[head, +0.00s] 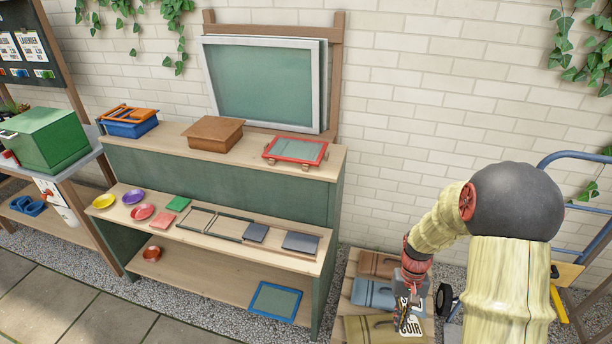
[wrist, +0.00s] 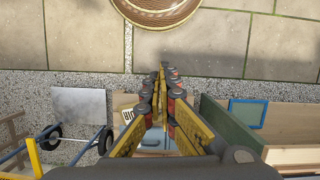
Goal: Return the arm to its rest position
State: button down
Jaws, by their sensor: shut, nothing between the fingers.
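My arm shows at the right of the head view, bent down from a dark round joint. My gripper (head: 404,322) hangs at its end, in front of the bags on the pallet at the right of the bench. In the wrist view my gripper (wrist: 163,70) has its fingers together and holds nothing. I cannot tell from the head view whether it touches the bags.
A potting bench (head: 225,235) holds saucers, mats and trays. Bags, a blue one (head: 372,294) among them, lie on a pallet. A blue hand truck (wrist: 72,140) stands beside it. A round woven object (wrist: 157,8) sits on the paving.

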jog(key=s+a+r+t, duration=0.2)
jog(key=s+r, duration=0.3)
jog(key=r, duration=0.6)
jog(key=s+a+r+n+t+p, duration=0.1)
jog(key=s+a+r+t, duration=0.2)
jog(key=r, duration=0.9)
jog(key=s+a+r+n+t, duration=0.1)
jog(key=s+a+r+t, duration=0.2)
jog(key=s+r, duration=0.5)
notch_tip(320, 180, up, 4)
jog(key=shift+a+r+t+h+p, duration=0.15)
jog(key=shift+t+h+p, duration=0.15)
jog(key=shift+t+p, duration=0.1)
